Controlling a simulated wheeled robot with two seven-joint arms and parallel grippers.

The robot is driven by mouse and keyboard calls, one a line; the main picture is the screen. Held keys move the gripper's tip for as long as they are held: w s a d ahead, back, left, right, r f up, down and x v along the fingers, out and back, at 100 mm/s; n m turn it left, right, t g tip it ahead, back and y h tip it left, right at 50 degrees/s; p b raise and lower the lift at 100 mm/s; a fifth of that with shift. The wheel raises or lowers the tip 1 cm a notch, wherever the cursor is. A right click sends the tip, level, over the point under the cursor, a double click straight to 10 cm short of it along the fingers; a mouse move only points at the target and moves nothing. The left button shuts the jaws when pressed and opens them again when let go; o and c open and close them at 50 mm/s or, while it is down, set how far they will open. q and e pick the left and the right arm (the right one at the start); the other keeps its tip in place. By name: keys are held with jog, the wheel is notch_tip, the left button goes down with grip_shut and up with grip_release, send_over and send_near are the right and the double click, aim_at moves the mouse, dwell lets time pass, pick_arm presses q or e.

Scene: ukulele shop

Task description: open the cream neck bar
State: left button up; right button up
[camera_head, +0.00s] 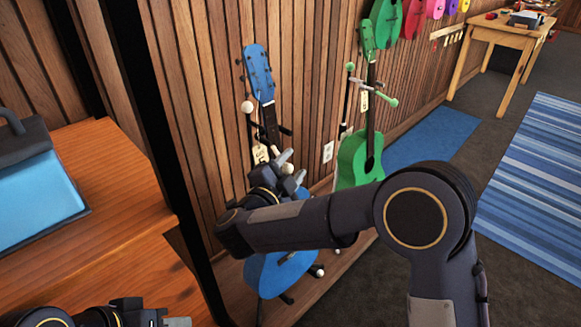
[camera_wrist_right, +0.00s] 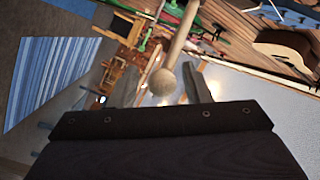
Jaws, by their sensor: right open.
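The blue ukulele (camera_head: 263,75) hangs upright on a floor stand against the wood wall. The cream neck bar shows as a pale round knob (camera_head: 247,107) left of the neck and another by my right gripper (camera_head: 286,163). Much of the bar between them is hidden or hard to make out. In the right wrist view, the bar (camera_wrist_right: 182,38) ends in a pale ball (camera_wrist_right: 163,82) between my open right fingers, with gaps on both sides. My left gripper (camera_head: 165,320) is at the bottom left, partly cut off; its jaws are unclear.
A green ukulele (camera_head: 358,160) stands to the right behind a green bar (camera_head: 372,90). A wooden counter (camera_head: 120,170) with a blue-fronted case (camera_head: 40,195) is on the left, beside a dark post (camera_head: 150,110).

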jog(key=v, duration=0.8)
jog(key=shift+w+p, duration=0.1)
jog(key=shift+p, duration=0.25)
